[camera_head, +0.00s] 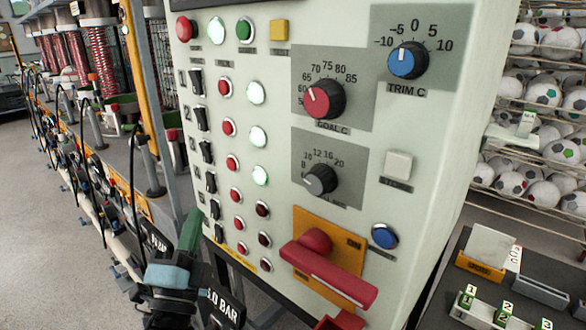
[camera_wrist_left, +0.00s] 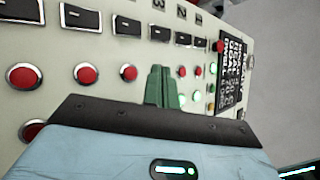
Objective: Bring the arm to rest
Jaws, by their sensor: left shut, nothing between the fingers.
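My left gripper (camera_head: 190,232) has green fingers and a light blue body, and stands at the lower left of the control panel (camera_head: 455,120) in the head view. Its fingers are shut with nothing between them. In the left wrist view the closed fingers (camera_wrist_left: 163,88) point along the panel, in front of its rows of red buttons and black switches. I cannot tell whether they touch the panel. My right gripper is in neither view.
The panel carries a red-marked goal knob (camera_head: 324,100), a blue trim knob (camera_head: 408,60) and a red lever handle (camera_head: 328,275). A rack of footballs (camera_head: 545,95) stands at the right, above a dark bench with numbered blocks (camera_head: 500,312). Pumps and hoses line the left; grey floor (camera_head: 35,240) is open there.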

